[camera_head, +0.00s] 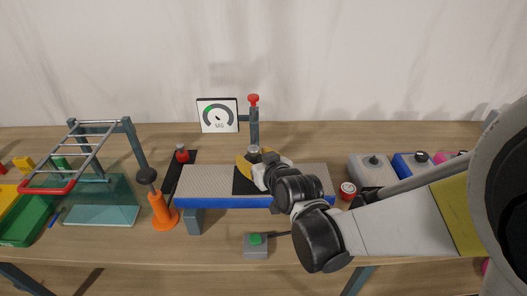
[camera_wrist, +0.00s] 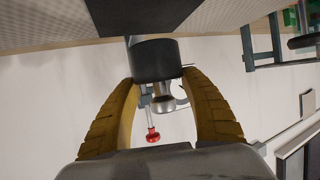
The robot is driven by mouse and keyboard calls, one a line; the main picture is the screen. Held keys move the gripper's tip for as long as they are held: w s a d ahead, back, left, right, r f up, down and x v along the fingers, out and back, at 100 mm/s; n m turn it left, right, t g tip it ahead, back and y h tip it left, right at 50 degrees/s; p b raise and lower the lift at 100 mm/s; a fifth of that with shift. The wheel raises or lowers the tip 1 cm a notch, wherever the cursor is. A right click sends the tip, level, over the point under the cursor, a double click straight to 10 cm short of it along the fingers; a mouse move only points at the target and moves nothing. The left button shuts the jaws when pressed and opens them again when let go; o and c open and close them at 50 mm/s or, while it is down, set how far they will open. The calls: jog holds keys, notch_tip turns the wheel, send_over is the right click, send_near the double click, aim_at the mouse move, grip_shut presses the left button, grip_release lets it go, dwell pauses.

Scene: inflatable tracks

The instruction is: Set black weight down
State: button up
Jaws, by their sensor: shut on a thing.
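The black weight (camera_wrist: 157,61) is a short dark cylinder with a silver knob. In the wrist view it sits between the yellow fingers of my gripper (camera_wrist: 158,85), which is shut on it. In the head view my gripper (camera_head: 256,160) is over the black square pad (camera_head: 242,184) on the grey bench platform (camera_head: 210,180), and the weight is mostly hidden by the fingers. In the wrist view, where the platform shows at the top, the weight is close to the pad (camera_wrist: 140,14); I cannot tell whether it touches.
A gauge sign (camera_head: 217,115) and a post with a red knob (camera_head: 253,100) stand behind the platform. The platform's left part is clear.

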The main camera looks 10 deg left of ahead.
jog(key=shift+f+b, duration=0.75)
jog(key=shift+f, duration=1.1)
